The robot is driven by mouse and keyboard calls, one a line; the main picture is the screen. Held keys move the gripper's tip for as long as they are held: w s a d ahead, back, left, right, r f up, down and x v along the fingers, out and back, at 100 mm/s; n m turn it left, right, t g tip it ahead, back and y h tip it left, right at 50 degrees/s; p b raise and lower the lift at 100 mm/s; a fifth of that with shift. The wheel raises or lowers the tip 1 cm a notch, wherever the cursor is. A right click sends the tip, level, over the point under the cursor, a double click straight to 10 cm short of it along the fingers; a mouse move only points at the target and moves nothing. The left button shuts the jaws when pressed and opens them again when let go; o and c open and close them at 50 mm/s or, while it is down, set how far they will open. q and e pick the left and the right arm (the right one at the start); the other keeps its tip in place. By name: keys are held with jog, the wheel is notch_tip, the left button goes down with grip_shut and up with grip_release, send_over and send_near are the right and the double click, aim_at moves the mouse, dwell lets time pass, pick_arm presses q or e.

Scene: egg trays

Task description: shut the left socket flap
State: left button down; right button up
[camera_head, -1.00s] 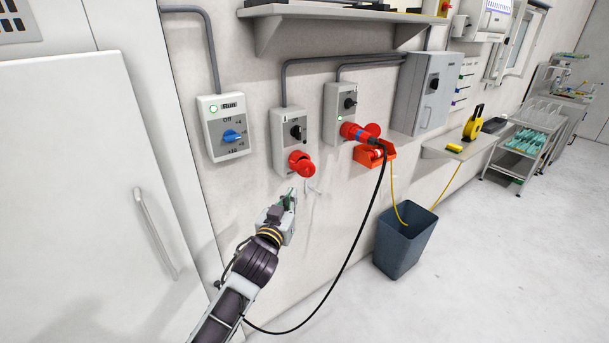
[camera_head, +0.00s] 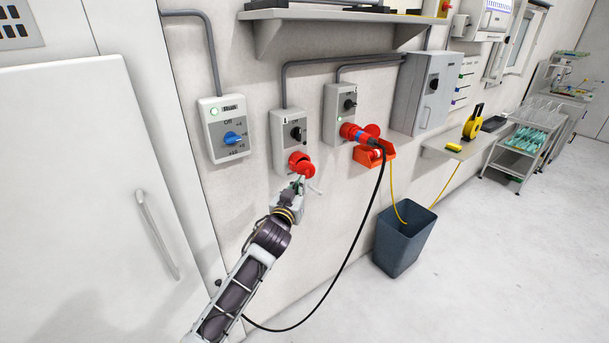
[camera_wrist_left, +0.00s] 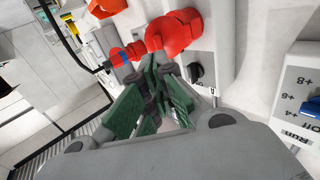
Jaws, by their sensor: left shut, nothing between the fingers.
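The left red socket (camera_head: 299,160) sits at the bottom of the left grey switch box (camera_head: 290,133) on the wall. Its round red flap is partly hidden by my fingers, and I cannot tell exactly how far open it stands. My left gripper (camera_head: 301,183) is shut and empty, with its tips just below the socket. In the left wrist view the green fingertips (camera_wrist_left: 158,66) are right by the red socket (camera_wrist_left: 178,32). I cannot tell whether they touch it. My right gripper is not in view.
The right-hand switch box (camera_head: 340,106) has a red and blue plug (camera_head: 362,135) in its socket, with a black cable (camera_head: 362,225) hanging down. An orange bin (camera_head: 377,154) is beside it. A dial box (camera_head: 227,128) is to the left. A dark waste bin (camera_head: 402,240) stands on the floor.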

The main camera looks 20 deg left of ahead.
aim_at(309, 167)
pick_arm(q)
jog(key=shift+w+p, duration=0.75)
jog(key=shift+w, duration=2.3)
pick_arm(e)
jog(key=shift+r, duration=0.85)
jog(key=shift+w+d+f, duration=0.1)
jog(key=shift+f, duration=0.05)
